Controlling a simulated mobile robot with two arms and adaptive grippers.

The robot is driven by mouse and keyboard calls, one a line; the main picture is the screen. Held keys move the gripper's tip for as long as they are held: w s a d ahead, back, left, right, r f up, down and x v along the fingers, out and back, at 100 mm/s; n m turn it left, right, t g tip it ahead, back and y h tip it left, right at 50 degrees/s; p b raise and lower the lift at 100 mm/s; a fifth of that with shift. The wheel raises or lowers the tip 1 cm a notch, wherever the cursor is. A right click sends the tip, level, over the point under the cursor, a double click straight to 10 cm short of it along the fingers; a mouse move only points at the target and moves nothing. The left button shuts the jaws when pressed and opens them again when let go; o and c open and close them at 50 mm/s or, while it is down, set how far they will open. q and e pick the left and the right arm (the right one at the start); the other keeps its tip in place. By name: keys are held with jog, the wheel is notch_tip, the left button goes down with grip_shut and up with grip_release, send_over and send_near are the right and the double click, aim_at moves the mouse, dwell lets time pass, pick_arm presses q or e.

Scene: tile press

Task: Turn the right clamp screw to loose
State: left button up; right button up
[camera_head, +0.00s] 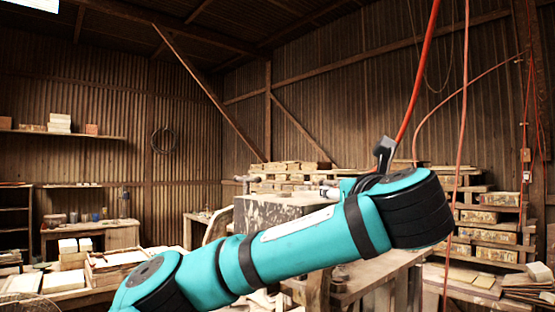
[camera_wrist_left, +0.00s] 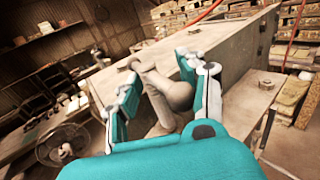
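A grey, stone-textured press block (camera_head: 285,212) stands behind my left arm in the head view; its large side (camera_wrist_left: 240,60) fills the upper right of the left wrist view. A tan clamp screw handle (camera_wrist_left: 172,93), a bar with a rounded knob end, lies between the fingers of my left gripper (camera_wrist_left: 160,70). The fingers are apart, one on each side of it; I see no clear grip on it. In the head view my arm hides most of this gripper. A second T-shaped screw handle (camera_head: 246,181) shows at the block's left. My right gripper is out of view.
My left arm crosses in front of the block and hides its lower part. A bench (camera_head: 385,268) lies beneath. Stacked tiles (camera_head: 490,225) stand at right, and red hoses (camera_head: 417,75) hang there. A fan (camera_wrist_left: 62,145) shows at lower left in the wrist view.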

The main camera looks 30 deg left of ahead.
pick_arm(q)
jog(key=m+h+p, duration=0.1)
jog(key=p, duration=0.3)
jog(key=m+t+h+p, duration=0.1)
jog(key=h+p, duration=0.1)
jog(key=p, duration=0.3)
jog(key=shift+a+r+t, duration=0.15)
jog(key=shift+r+t, duration=0.15)
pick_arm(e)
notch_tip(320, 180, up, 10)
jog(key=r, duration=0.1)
pick_arm(q)
jog(key=shift+f+m+t+h, duration=0.2)
jog(key=shift+m+t+h, duration=0.2)
jog(key=shift+m+h, duration=0.45)
jog(key=m+h, duration=0.2)
jog(key=h, duration=0.2)
jog(key=m+h, duration=0.3)
jog(key=h, duration=0.1)
jog(key=shift+s+r+h+b, duration=0.2)
jog(key=shift+h+b, duration=0.05)
jog(key=shift+b, duration=0.05)
jog(key=s+a+b, duration=0.3)
jog(key=s+b, duration=0.3)
jog(key=s, duration=1.1)
jog(key=shift+s+f, duration=0.15)
jog(key=shift+f, duration=0.05)
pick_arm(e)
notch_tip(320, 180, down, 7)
